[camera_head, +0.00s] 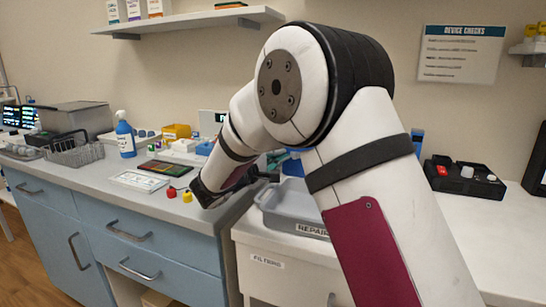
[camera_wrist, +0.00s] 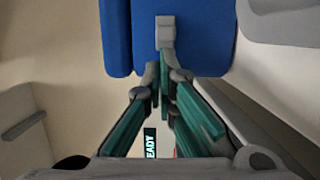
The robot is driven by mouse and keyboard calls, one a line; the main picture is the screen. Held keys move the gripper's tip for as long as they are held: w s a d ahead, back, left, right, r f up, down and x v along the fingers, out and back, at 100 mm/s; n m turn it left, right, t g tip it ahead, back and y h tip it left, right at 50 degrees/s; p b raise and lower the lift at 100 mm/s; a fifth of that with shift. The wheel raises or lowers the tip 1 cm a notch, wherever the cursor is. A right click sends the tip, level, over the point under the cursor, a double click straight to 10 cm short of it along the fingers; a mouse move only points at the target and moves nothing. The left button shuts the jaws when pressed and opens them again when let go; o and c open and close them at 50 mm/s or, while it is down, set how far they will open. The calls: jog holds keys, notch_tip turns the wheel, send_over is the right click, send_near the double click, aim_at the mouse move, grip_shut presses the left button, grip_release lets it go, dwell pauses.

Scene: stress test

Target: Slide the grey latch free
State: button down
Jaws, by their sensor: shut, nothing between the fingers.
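In the wrist view, a grey latch (camera_wrist: 166,32) stands out against a blue surface (camera_wrist: 205,40) at the top centre. It has a block-like upper end and a narrow part running down towards my fingertips. My gripper (camera_wrist: 162,76) has teal fingers with grey tips, shut and empty, just below the latch. The tips overlap the latch's lower end in the picture; I cannot tell whether they touch it. In the head view my arm hides most of the gripper and I cannot make out the latch. A small blue patch (camera_head: 293,168) shows beside my arm.
A grey tray (camera_head: 292,220) sits on the white counter below my arm. Left, the blue-fronted counter holds a spray bottle (camera_head: 124,135), a wire basket (camera_head: 75,152) and small red and yellow blocks (camera_head: 187,196). A black box (camera_head: 465,178) stands right. A shelf (camera_head: 190,22) hangs above.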

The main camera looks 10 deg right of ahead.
jog(key=shift+s+d+b, duration=0.75)
jog(key=shift+d+b, duration=0.15)
jog(key=shift+d, duration=0.05)
jog(key=s+a, duration=0.4)
jog(key=a, duration=0.7)
jog(key=shift+p, duration=0.35)
